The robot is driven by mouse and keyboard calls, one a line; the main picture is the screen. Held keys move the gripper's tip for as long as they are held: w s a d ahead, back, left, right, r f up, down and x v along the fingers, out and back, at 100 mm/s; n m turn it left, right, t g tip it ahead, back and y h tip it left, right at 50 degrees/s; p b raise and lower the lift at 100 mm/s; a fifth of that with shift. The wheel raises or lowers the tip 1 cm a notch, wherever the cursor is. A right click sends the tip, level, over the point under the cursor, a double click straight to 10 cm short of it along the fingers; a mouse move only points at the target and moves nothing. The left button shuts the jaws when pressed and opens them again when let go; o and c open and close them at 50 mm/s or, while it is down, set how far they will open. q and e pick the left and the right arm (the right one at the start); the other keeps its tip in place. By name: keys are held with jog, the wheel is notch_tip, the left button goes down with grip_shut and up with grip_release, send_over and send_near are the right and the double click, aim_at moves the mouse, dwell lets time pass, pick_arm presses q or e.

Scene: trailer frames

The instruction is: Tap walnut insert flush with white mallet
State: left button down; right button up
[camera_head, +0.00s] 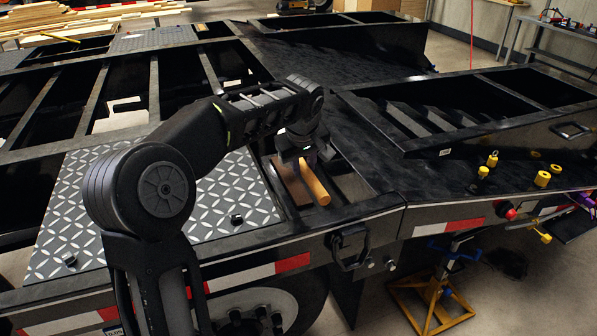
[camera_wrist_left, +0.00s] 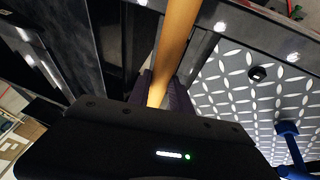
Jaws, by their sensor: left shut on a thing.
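My left gripper (camera_head: 300,158) points down over a frame opening beside the diamond plate. It is shut on a light wooden handle (camera_head: 314,182), apparently the mallet's; in the left wrist view the handle (camera_wrist_left: 175,45) runs up between the dark fingers (camera_wrist_left: 160,92). The white mallet head cannot be made out. A dark brown wooden piece (camera_head: 291,184), apparently the walnut insert, lies just left of the handle in the head view. Whether it sits flush, or the mallet touches it, I cannot tell. My right gripper is not in view.
The silver diamond plate (camera_head: 130,215) has small black fittings on it. Black frame rails (camera_head: 300,258) edge the opening. Yellow fittings (camera_head: 542,179) and a red knob (camera_head: 510,213) are at the right. A yellow-blue stand (camera_head: 430,300) is below. Lumber (camera_head: 85,18) lies at the back left.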

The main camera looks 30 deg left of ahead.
pick_arm(q)
jog(key=shift+r, duration=0.2)
jog(key=shift+d+r, duration=0.1)
jog(key=shift+r, duration=0.2)
jog(key=b, duration=0.6)
send_over(304, 202)
notch_tip(304, 202, down, 7)
jog(key=shift+r+p, duration=0.55)
jog(key=shift+p, duration=0.1)
jog(key=shift+r+p, duration=1.8)
jog(key=shift+r, duration=0.75)
